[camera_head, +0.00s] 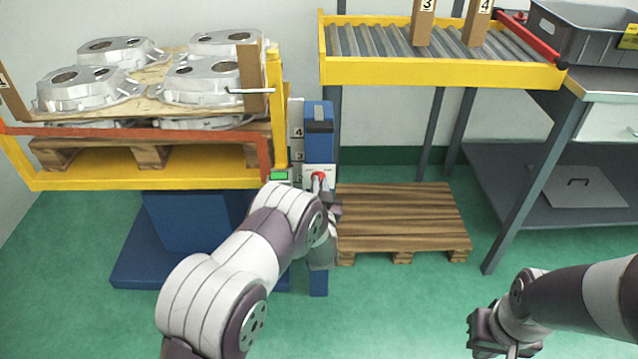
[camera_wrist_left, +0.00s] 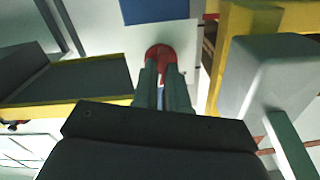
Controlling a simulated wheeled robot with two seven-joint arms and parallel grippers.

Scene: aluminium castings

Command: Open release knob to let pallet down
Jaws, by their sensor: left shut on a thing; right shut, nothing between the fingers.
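The red release knob (camera_head: 318,177) sits on a white plate on the front of a blue post (camera_head: 319,135). My left gripper (camera_head: 320,190) is at the knob; in the left wrist view its two fingers are closed on the red knob (camera_wrist_left: 159,54). The loaded pallet (camera_head: 150,148) rests on a yellow lift table (camera_head: 150,172) at the left, with aluminium castings (camera_head: 205,82) stacked on it in layers. My right gripper (camera_head: 475,335) is at the lower right over the floor, shut and empty, away from everything.
An empty wooden pallet (camera_head: 400,215) lies on the floor right of the post. A yellow-framed roller conveyor (camera_head: 440,70) stands behind it. A grey workbench (camera_head: 600,85) with a grey crate (camera_head: 585,45) is at the right. The green floor in front is clear.

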